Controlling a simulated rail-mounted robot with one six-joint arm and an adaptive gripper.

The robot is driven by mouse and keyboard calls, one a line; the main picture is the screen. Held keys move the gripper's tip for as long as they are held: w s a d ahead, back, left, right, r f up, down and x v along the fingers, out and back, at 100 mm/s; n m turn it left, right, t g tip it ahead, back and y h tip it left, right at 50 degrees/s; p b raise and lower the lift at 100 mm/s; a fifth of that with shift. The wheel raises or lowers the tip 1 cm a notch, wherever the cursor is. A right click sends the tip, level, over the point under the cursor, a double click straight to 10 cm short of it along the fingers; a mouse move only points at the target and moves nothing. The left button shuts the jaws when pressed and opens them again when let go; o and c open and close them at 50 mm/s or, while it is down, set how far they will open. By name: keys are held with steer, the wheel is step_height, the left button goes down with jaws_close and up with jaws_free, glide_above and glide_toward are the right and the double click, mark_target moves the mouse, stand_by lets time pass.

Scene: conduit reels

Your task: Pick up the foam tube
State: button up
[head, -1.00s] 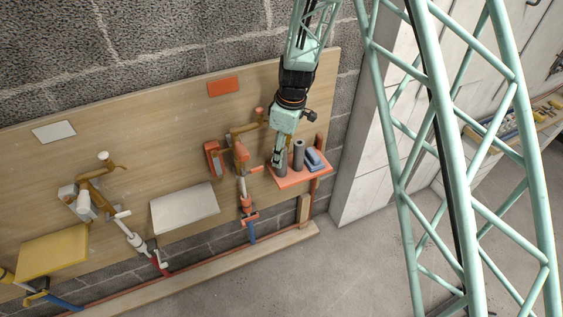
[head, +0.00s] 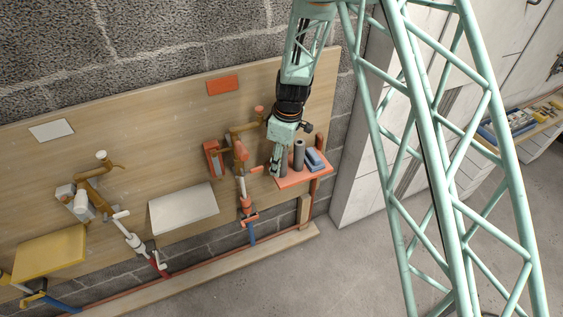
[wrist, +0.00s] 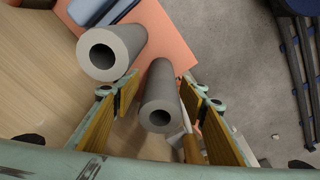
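Two grey hollow foam tubes stand upright on an orange shelf (head: 293,183). In the wrist view, one foam tube (wrist: 160,100) lies between the two fingers of my gripper (wrist: 157,92). The gripper is open, and gaps show between the tube and the fingers. The other foam tube (wrist: 112,48) stands outside the left finger, farther up the picture. In the head view, the outer tube (head: 299,152) shows clear of my gripper (head: 275,170), while the nearer one is partly hidden behind it.
A wooden board (head: 120,130) backs the shelf. Orange and brown pipe fittings (head: 240,150) stand close to the left of my gripper. Open floor (head: 345,255) lies to the right.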

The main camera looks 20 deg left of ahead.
steer(key=shift+c, duration=0.7)
steer(key=c, duration=0.6)
steer(key=shift+c, duration=0.2)
steer(key=shift+r+p, duration=0.45)
steer(key=shift+r, duration=1.2)
steer(key=shift+s+d+r, duration=0.1)
steer(key=shift+s+r, duration=0.05)
steer(key=shift+r, duration=0.05)
steer(key=s+d+r, duration=0.1)
steer(key=s+d, duration=0.6)
steer(key=s, duration=0.7)
steer(key=shift+d+r, duration=0.15)
steer(key=shift+w, duration=0.1)
